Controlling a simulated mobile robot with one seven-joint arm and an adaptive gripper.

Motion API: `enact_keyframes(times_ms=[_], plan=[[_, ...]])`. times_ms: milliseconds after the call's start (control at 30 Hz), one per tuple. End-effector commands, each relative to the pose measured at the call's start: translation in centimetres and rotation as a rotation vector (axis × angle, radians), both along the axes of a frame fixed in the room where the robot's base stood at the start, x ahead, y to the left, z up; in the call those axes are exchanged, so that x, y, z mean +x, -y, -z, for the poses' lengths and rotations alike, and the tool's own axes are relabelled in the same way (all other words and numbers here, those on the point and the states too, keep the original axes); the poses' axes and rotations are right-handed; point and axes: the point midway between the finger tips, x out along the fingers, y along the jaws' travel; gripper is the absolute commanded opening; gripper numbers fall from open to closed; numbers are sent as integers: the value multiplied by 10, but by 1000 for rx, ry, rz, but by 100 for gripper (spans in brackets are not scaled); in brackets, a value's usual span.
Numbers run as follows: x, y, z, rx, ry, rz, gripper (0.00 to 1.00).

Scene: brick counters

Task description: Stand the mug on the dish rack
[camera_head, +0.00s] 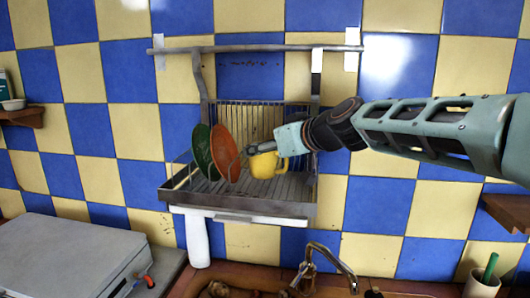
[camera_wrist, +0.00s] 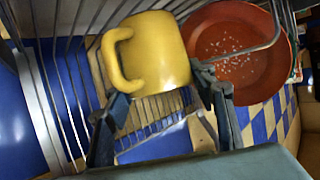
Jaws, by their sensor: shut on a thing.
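The yellow mug (camera_head: 264,165) is at the dish rack (camera_head: 240,208), over its slatted floor, roughly upright. I cannot tell whether its base touches the slats. My gripper (camera_head: 258,149) reaches in from the right and is shut on the mug near its top. In the wrist view the mug (camera_wrist: 158,52) lies just beyond the fingertips of my gripper (camera_wrist: 160,95), with its handle on the left. The dish rack's wires (camera_wrist: 70,75) show behind it there.
An orange plate (camera_head: 224,153) and a green plate (camera_head: 202,150) stand in the rack left of the mug. The orange plate (camera_wrist: 240,55) is close to the mug. A metal rail (camera_head: 255,48) runs above. A faucet (camera_head: 325,262) stands below.

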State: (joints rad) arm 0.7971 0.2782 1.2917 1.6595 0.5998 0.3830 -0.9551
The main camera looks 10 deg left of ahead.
Motion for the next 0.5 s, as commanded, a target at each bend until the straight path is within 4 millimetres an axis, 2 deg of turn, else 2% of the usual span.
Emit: enact_keyframes(times_ms=[333,367,500], plan=[[0,0,2,1,2,1,22],[0,0,1,0,1,0,53],[0,0,0,1,1,0,69]])
